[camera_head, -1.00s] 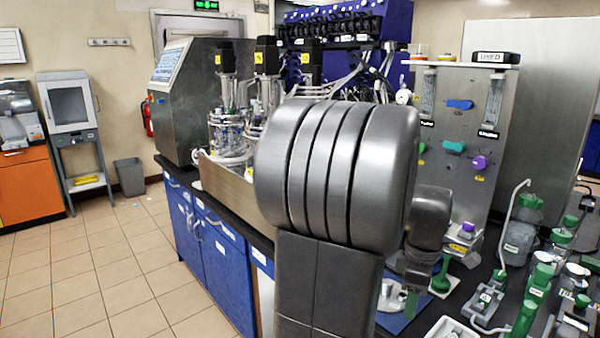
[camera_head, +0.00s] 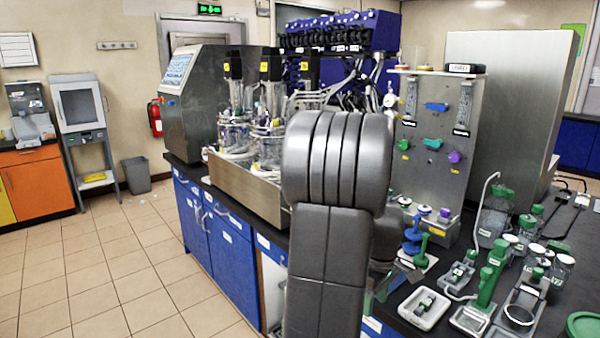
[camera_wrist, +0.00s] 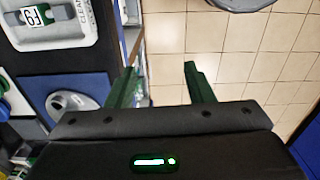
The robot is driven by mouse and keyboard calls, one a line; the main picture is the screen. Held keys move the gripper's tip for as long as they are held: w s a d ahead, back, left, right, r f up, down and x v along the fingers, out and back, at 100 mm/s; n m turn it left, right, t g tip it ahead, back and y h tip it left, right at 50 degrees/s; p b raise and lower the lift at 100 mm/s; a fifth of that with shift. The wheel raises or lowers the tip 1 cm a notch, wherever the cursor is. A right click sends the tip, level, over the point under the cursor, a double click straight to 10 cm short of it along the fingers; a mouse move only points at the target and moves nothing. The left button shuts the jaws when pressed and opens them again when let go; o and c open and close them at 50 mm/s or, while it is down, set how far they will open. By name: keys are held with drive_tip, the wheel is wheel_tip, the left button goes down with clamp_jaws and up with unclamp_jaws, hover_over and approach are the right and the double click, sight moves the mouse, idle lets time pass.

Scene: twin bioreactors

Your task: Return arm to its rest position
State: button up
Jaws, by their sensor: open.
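My gripper (camera_wrist: 160,82) shows in the wrist view with its two green fingers apart and nothing between them. Its fingers point over the bench edge and the tan tiled floor (camera_wrist: 230,60). In the head view my grey arm rises in the middle of the picture, in front of the bench. My gripper is mostly hidden behind the arm there.
A black bench (camera_head: 396,318) carries bioreactor vessels (camera_head: 266,140), a steel panel (camera_head: 432,165) with coloured knobs, green-capped bottles (camera_head: 497,205) and a white tray (camera_head: 423,308). The tray also shows in the wrist view (camera_wrist: 88,32).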

drive_tip(key=w+a+f+m+p, duration=0.2)
drive_tip(key=w+a+f+m, duration=0.1)
drive_tip(key=a, duration=0.4)
wheel_tip(320, 180, down, 2)
drive_tip(key=shift+w+a+f+m+p, duration=0.2)
drive_tip(key=shift+w+m+p, duration=0.15)
drive_tip(key=shift+w, duration=0.5)
